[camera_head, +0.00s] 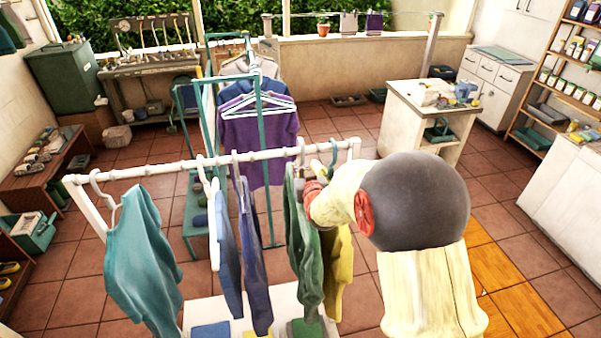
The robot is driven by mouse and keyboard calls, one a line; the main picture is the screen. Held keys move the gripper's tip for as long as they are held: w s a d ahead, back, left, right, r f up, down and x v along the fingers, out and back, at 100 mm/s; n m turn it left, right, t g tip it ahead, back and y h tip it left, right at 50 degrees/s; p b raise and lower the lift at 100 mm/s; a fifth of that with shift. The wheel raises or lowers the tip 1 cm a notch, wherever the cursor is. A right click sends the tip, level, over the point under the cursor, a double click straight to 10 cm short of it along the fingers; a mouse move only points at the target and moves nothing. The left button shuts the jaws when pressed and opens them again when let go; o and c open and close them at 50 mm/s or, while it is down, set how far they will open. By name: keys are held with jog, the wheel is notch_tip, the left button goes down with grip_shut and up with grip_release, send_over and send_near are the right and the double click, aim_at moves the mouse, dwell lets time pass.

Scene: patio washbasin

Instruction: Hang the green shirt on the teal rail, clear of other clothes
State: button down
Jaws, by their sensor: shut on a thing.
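The green shirt (305,235) hangs on its hanger at the right part of the white rail (265,154). The hanger hook is at rail height; I cannot tell whether it still bears on the rail. My gripper (310,187) reaches in from the right and is shut at the top of the green shirt, by its hanger; the fingertips are partly hidden by my wrist. The teal rail (225,78) stands farther back, running away from me.
A teal shirt (140,255), blue garments (226,250) and a dark blue garment (250,255) share the white rail, left of the green shirt. A yellow shirt (340,265) hangs close on its right. A white cabinet (430,120) stands right of the teal rail, with open floor between.

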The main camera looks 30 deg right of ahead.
jog(key=shift+r, duration=0.65)
jog(key=shift+s, duration=0.1)
jog(key=v, duration=0.3)
jog(key=f+v, duration=0.1)
jog(key=v, duration=0.2)
jog(key=b+v, duration=0.1)
jog(key=v, duration=0.2)
jog(key=shift+s+a+f, duration=0.1)
jog(key=shift+s+f, duration=0.05)
jog(key=shift+s, duration=0.45)
